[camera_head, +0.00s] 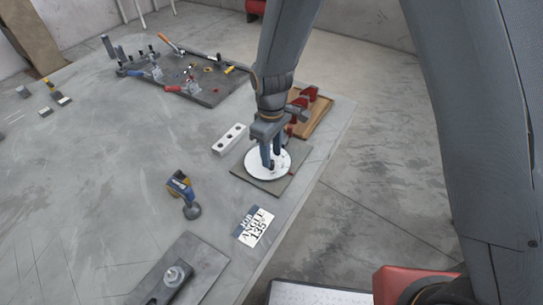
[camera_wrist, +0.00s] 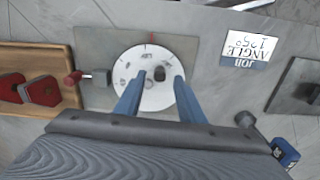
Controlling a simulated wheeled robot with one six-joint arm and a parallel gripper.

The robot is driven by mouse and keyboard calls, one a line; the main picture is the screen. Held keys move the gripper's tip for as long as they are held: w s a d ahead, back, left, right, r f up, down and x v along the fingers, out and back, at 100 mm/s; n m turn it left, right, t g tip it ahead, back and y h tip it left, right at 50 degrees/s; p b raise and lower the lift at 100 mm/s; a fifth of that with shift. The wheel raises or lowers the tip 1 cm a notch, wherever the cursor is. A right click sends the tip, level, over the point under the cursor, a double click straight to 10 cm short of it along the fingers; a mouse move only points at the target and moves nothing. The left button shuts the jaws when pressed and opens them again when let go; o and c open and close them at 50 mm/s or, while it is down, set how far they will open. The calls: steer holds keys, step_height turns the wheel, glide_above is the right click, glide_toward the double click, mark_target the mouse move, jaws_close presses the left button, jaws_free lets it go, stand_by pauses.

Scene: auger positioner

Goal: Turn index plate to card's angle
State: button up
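The index plate (camera_head: 262,174) is a white round disc with dark marks on a grey square base (camera_head: 296,180). It also shows in the wrist view (camera_wrist: 125,88), with a small dark knob (camera_wrist: 160,74) on its face. My gripper (camera_head: 271,166) points down over the disc. In the wrist view its two blue fingers (camera_wrist: 158,79) are apart, one on each side of the knob, with nothing visibly gripped; contact cannot be told. The job card (camera_head: 253,227) reads "JOB ANGLE" and a number that looks like 135°. It shows upside down in the wrist view (camera_wrist: 249,46).
A wooden tray (camera_head: 318,119) with red pieces stands behind. A white block with holes (camera_head: 230,139), a blue-yellow tool (camera_head: 180,187) and a dark fixture (camera_head: 206,257) are nearby. The table's right edge is close.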

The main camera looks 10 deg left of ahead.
steer(key=shift+f, duration=1.15)
jaws_close()
